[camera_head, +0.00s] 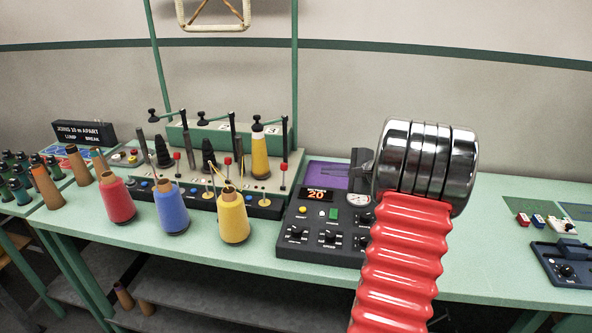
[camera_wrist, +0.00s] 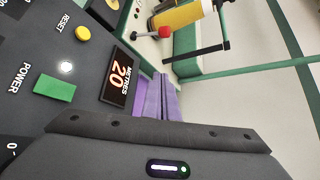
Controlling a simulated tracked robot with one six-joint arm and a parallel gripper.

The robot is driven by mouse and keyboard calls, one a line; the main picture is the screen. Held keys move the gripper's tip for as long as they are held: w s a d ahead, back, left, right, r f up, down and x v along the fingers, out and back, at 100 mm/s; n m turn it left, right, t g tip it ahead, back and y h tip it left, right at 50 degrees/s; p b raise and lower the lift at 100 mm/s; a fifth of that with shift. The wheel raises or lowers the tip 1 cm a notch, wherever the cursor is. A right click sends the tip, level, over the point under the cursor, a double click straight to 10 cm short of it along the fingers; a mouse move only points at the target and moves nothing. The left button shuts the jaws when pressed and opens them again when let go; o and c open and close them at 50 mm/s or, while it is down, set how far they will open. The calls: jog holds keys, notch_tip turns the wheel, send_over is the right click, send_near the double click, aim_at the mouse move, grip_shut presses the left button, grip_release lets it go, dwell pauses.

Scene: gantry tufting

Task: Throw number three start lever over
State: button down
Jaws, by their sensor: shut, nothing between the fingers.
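The tufting machine (camera_head: 190,140) stands on the bench left of centre, with a "3" label (camera_head: 271,130) at its right end. A red knob (camera_wrist: 166,33) beside a yellow cone (camera_wrist: 180,14) also shows at the top of the wrist view. My gripper (camera_head: 360,162) is shut and empty, to the right of that lever and clear of it, above the rear of the control box. My wrist housing hides part of the bench.
A dark control box (camera_head: 300,245) with a lit "20" display (camera_head: 317,196) and a green button (camera_wrist: 55,88) lies in front of a purple panel (camera_head: 318,173). Red, blue and yellow cones (camera_head: 234,217) stand along the front. Upright black rods crowd the machine.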

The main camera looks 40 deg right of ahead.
jog(key=shift+w, duration=0.1)
jog(key=x, duration=1)
jog(key=shift+a+f, duration=0.1)
jog(key=shift+w+a+r, duration=0.15)
jog(key=shift+a+r, duration=0.05)
jog(key=shift+a, duration=0.2)
jog(key=shift+w+a+r, duration=0.15)
jog(key=shift+a+r, duration=0.1)
jog(key=shift+a, duration=0.2)
jog(key=shift+w+a+r, duration=0.15)
jog(key=shift+w+a, duration=0.05)
jog(key=shift+a, duration=0.2)
jog(key=shift+w+a+r, duration=0.15)
jog(key=shift+a, duration=0.25)
jog(key=shift+a, duration=0.35)
jog(key=shift+d, duration=0.2)
